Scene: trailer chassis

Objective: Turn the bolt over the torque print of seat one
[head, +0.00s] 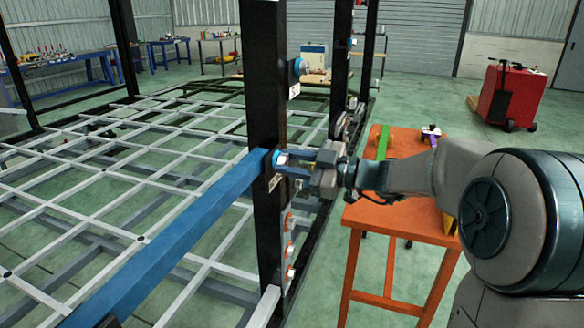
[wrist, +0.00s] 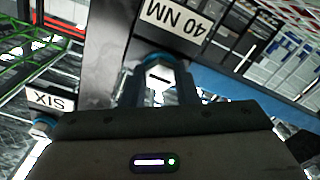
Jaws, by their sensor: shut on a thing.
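A bolt with a pale hex head and a blue collar (head: 280,158) sits in the black upright post (head: 267,90), at the end of the blue beam (head: 175,235). My gripper (head: 287,163) reaches it from the right and is shut on it. In the wrist view the bolt head (wrist: 158,75), with a dark slot mark, lies between the two fingers of my gripper (wrist: 160,88). A white print reading "40 NM" (wrist: 172,22) shows upside down beside the bolt. Any seat number for this bolt is not readable.
A "SIX" label (wrist: 47,101) and another blue-collared bolt (wrist: 43,127) are at the wrist view's left. Another bolt (head: 297,68) sits higher up. An orange table (head: 400,215) stands right, below my arm; a red cart (head: 508,95) is behind.

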